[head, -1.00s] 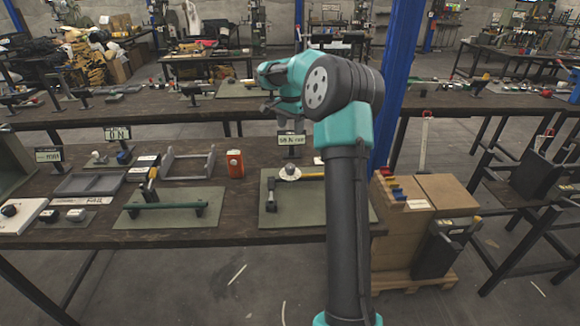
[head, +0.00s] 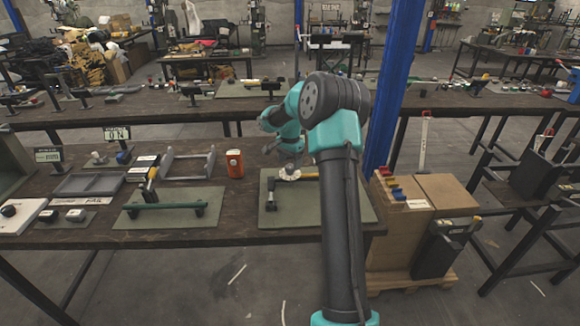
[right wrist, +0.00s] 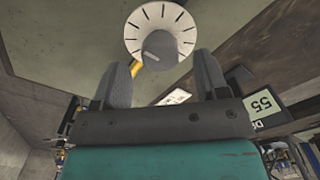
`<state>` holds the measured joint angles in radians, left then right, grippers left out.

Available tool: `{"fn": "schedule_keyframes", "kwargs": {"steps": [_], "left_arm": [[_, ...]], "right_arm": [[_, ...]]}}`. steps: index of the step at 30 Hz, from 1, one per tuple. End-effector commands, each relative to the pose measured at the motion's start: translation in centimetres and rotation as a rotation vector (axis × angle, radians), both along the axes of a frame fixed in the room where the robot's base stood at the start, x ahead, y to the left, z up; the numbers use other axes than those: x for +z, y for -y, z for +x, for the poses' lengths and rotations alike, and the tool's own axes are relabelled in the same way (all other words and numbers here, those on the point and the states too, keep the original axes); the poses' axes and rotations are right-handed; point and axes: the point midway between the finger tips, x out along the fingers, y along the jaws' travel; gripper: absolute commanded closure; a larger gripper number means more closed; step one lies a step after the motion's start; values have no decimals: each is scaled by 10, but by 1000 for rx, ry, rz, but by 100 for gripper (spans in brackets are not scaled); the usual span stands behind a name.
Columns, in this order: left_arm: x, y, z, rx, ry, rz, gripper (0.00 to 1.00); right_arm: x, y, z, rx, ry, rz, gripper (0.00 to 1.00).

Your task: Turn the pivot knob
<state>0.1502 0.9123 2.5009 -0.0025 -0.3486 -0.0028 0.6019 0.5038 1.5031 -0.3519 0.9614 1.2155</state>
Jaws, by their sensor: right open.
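The pivot knob is a grey knob (right wrist: 159,46) on a white round dial with black tick marks (right wrist: 160,15). In the head view the white dial (head: 289,175) sits on a grey-green plate (head: 345,212) at the right end of the front table. My right gripper (right wrist: 163,80) is open, its two dark fingers spread on either side of the knob's line in the right wrist view. In the head view the right gripper (head: 289,160) hangs just above the dial, and I cannot tell whether it touches. My left gripper is not in view.
On the plate is a black upright piece (head: 270,190) and a yellow handle (head: 310,176). A plate with a green bar (head: 165,207) lies further left.

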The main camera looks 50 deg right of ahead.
Motion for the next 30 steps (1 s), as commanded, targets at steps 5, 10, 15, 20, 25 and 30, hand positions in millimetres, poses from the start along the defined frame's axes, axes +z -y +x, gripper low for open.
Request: {"fn": "schedule_keyframes", "kwargs": {"steps": [5, 10, 15, 20, 25, 30], "left_arm": [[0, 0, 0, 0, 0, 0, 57], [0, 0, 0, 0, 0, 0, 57], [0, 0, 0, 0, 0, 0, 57], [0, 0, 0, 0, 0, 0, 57], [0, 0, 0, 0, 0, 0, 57], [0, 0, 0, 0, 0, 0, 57]], "right_arm": [[-19, 0, 0, -1, -1, 0, 32], [-25, 0, 0, 0, 0, 0, 32], [-25, 0, 0, 0, 0, 0, 32], [-25, 0, 0, 0, 1, 0, 44], [-25, 0, 0, 0, 1, 0, 60], [-25, 0, 0, 0, 1, 0, 76]]}}
